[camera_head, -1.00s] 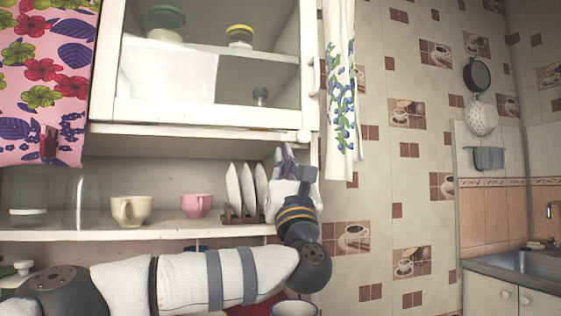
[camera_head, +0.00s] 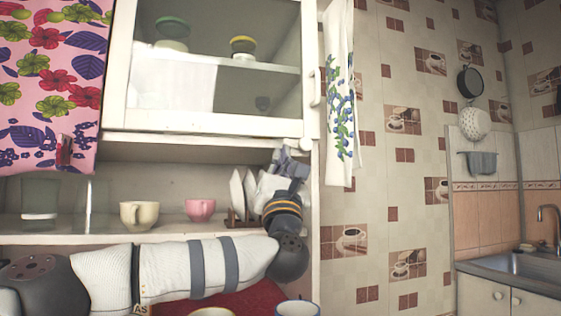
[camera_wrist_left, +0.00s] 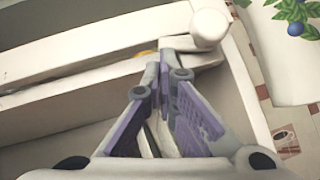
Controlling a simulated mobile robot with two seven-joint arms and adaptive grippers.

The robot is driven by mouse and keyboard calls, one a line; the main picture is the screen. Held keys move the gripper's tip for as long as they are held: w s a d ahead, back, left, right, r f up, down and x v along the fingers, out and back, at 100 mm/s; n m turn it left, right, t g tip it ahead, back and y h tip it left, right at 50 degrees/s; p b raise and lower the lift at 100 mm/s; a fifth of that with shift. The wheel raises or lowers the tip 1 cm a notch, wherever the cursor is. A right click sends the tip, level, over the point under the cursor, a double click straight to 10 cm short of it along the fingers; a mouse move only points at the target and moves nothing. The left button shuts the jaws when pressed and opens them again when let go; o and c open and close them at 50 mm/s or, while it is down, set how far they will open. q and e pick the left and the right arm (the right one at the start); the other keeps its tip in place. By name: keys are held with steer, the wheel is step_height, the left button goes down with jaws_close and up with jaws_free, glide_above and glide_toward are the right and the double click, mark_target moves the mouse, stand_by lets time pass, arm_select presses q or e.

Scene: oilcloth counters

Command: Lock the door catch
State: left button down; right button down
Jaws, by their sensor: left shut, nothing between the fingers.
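The door catch (camera_head: 307,143) is a small white knob at the lower right corner of the glass-fronted cabinet door (camera_head: 210,123). In the left wrist view the catch (camera_wrist_left: 210,28) has a round white knob, with a short pale piece extending left from it. My left gripper (camera_head: 284,156) is just below and left of the knob, under the cabinet's bottom edge. In the left wrist view its purple-padded fingers (camera_wrist_left: 160,68) are shut and empty, with tips close to the pale piece; I cannot tell whether they touch it. The door looks closed. My right gripper is not in view.
Behind and below my left gripper is an open shelf with a plate rack (camera_head: 238,190), a pink cup (camera_head: 200,209) and a cream cup (camera_head: 139,215). A patterned towel (camera_head: 340,90) hangs right of the cabinet. A sink (camera_head: 510,268) stands at far right.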

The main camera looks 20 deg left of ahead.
arm_select(q)
steer(key=shift+a+r, duration=0.15)
steer(key=shift+r, duration=0.05)
steer(key=shift+s+a+r, duration=0.1)
steer(key=shift+r, duration=0.15)
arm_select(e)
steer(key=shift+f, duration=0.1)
arm_select(q)
steer(key=shift+r, duration=0.3)
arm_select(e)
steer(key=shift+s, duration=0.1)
